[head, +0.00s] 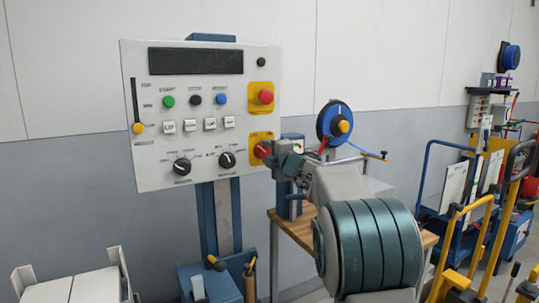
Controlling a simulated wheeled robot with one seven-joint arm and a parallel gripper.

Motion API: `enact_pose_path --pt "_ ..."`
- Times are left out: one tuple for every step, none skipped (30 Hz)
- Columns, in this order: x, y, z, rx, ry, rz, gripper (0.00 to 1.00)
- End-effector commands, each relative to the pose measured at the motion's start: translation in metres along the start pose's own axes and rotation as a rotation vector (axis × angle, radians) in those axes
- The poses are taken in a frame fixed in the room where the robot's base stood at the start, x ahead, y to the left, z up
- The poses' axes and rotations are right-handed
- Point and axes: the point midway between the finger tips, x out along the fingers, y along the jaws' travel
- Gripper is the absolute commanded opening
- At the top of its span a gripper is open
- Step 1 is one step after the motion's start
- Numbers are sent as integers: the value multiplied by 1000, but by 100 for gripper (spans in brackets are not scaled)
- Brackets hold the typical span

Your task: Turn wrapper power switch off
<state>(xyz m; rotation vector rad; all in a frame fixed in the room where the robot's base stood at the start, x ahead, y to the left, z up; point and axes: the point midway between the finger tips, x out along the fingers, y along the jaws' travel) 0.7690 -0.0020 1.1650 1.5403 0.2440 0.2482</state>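The wrapper's control panel (147,120) is a pale upright board on a blue post, facing me. The likely power switch is a red rotary knob (262,149) on a yellow plate at the panel's lower right. My gripper (277,163) is at the panel's right edge, right beside and slightly below this red knob in the picture. My gripper is small here and partly hidden by my own wrist, so I cannot tell its finger opening or whether it touches the knob. The knob's exact setting is too small to read.
A red mushroom button (265,97) on a yellow plate sits above the knob. Two black dials (182,167) (227,160) are lower left. Carts with yellow handles (485,235) crowd the right.

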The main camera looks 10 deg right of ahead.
Motion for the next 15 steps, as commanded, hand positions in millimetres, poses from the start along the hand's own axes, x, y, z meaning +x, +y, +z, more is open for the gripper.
enact_pose_path --pt "0 0 0 -1 0 0 58" --pt "0 0 0 0 0 0 64" --pt "0 0 0 0 0 0 64" --pt "0 0 0 0 0 0 64" --pt "0 0 0 0 0 0 64" --pt "0 0 0 1 0 0 64" --pt "0 0 0 1 0 0 64" --pt "0 0 0 1 0 0 64" --pt "0 0 0 1 0 0 64" --pt "0 0 0 1 0 0 64" --pt "-1 0 0 1 0 0 64" --pt "-3 0 0 1 0 0 64" --pt "-4 0 0 1 -1 0 64" --pt "-7 0 0 1 -1 0 64" --pt "-11 0 0 1 -1 0 64"
